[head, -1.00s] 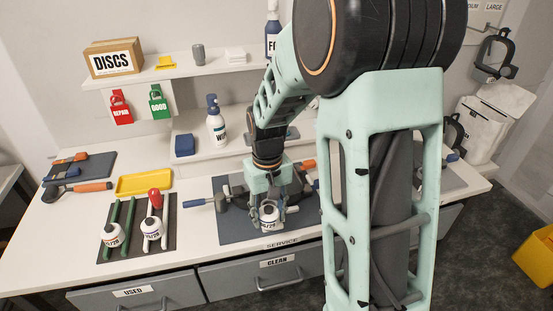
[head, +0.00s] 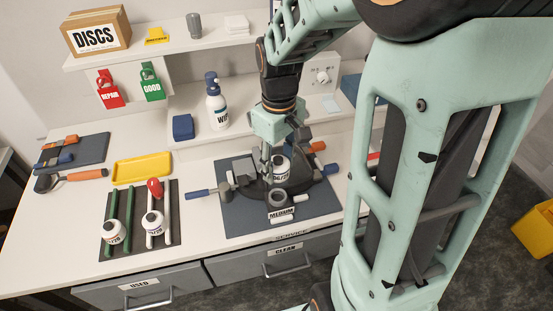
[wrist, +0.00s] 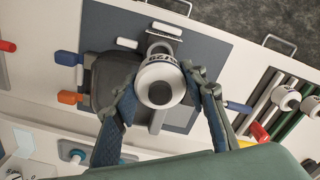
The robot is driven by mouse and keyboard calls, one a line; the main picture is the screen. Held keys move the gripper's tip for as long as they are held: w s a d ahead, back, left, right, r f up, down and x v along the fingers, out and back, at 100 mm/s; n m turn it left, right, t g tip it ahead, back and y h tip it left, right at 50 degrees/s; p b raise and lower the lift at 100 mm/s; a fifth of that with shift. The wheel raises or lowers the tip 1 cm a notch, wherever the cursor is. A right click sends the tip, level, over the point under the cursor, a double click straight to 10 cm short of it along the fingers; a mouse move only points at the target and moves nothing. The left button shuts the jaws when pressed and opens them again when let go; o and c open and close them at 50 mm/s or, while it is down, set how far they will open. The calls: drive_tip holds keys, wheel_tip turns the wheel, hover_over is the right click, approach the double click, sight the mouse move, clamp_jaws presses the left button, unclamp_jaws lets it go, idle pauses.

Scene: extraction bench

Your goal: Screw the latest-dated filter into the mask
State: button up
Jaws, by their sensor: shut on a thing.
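My gripper (wrist: 162,103) is shut on a white filter (wrist: 160,82) with a dark round middle; its date label is only partly readable. In the head view the held filter (head: 281,168) is above the mask, beside my gripper (head: 270,170). The dark mask (head: 311,190) lies on the blue-grey service mat, with a grey ring-shaped port (head: 277,197) facing the front. In the wrist view the filter partly covers that port (wrist: 160,48). They look apart, but the gap is unclear. Two other filters, the left one (head: 115,231) and the right one (head: 152,223), sit on a rack; their dates are too small to read surely.
Clamp handles, blue (head: 198,193) and orange (head: 317,146), flank the mask. A MEDIUM tag (head: 281,213) lies in front. A yellow tray (head: 142,168) and a red-knobbed tool (head: 154,188) stand left. A wipes bottle (head: 216,105) stands behind.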

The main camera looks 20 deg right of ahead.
sight(278, 180)
drive_tip(key=shift+f+b, duration=2.2)
drive_tip(key=shift+f, duration=0.7)
drive_tip(key=shift+f+b, duration=0.9)
drive_tip(key=shift+f, duration=0.45)
drive_tip(key=m, duration=0.9)
drive_tip(key=shift+b, duration=0.35)
drive_tip(key=o, duration=1.4)
drive_tip(key=shift+c, duration=0.2)
drive_tip(key=shift+r, duration=0.15)
